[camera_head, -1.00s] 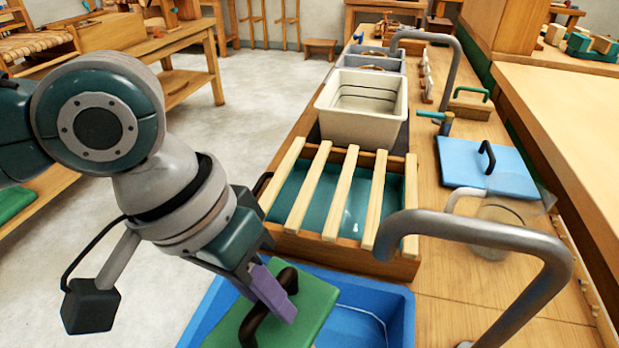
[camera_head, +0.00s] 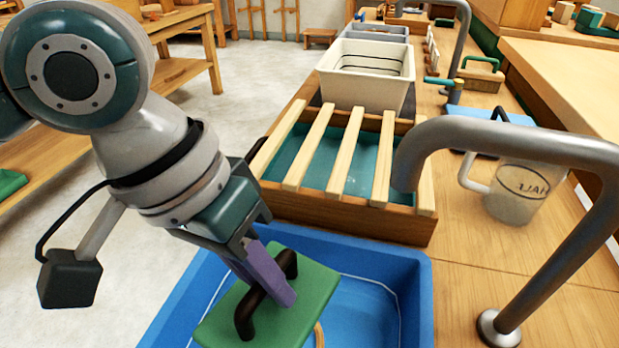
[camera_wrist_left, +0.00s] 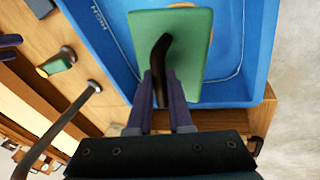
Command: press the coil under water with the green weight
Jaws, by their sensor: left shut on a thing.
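The green weight (camera_head: 300,300) is a flat green slab with a dark arched handle (camera_head: 262,297). My left gripper (camera_head: 275,285) is shut on that handle and holds the weight over the blue basin (camera_head: 422,300). In the left wrist view the weight (camera_wrist_left: 195,50) hangs from the purple fingers (camera_wrist_left: 160,95), with the basin (camera_wrist_left: 255,60) around it. A small tan curved edge, maybe the coil (camera_head: 319,335), peeks out beside the weight; the rest is hidden under it. I cannot tell whether the weight touches the water or coil. My right gripper is not in view.
A slatted wooden trough (camera_head: 340,215) adjoins behind, with a pale tub (camera_head: 365,85) beyond. A clear jug (camera_head: 515,190) stands on the bench at right.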

